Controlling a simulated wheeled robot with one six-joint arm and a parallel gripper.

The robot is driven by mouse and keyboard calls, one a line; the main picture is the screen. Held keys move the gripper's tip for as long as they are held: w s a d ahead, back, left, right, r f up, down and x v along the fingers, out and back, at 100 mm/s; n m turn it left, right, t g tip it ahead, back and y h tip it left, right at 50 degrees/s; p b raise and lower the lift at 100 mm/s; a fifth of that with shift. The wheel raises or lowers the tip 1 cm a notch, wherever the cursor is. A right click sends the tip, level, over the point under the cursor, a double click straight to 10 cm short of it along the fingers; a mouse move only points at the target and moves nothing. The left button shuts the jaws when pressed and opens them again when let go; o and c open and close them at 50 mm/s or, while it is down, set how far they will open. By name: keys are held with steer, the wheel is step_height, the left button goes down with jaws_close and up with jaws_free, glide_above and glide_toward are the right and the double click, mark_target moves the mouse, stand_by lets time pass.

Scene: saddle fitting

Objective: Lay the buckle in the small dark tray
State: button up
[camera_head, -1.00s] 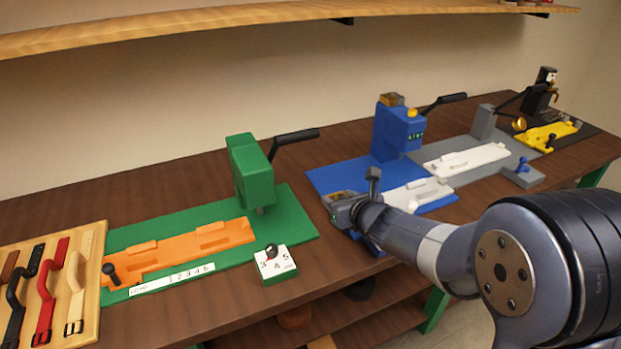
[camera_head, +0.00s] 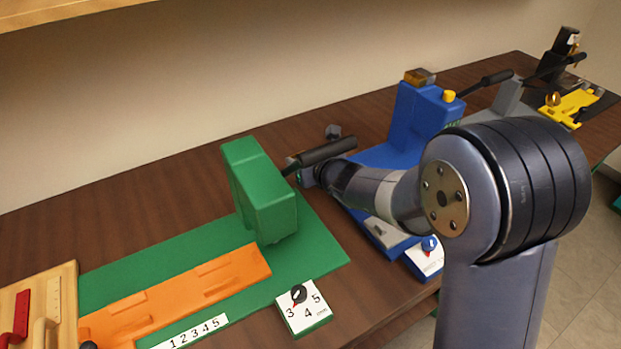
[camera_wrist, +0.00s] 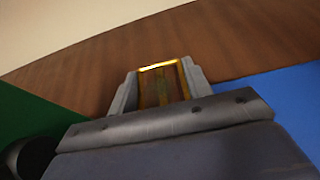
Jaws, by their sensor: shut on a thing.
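The buckle (camera_wrist: 160,66) looks like a brass-edged rectangular frame in the wrist view. My gripper (camera_wrist: 160,88) is shut on it, a finger at each side, with brown table wood showing behind. In the head view my gripper (camera_head: 306,176) is behind the green press's black handle, between the green and blue presses. Its fingertips and the buckle are hidden there. I cannot make out the small dark tray in either view.
The green press (camera_head: 258,195) with its black handle (camera_head: 327,152) stands close to my gripper. The blue press (camera_head: 420,120) is to the right. A white dial box (camera_head: 303,308) sits in front. Bare tabletop (camera_head: 180,190) lies behind the green plate.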

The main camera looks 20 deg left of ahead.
step_height(320, 180, down, 7)
steer(key=shift+r, duration=0.1)
steer(key=shift+f+b, duration=0.25)
steer(key=shift+b, duration=0.35)
steer(key=o, duration=0.7)
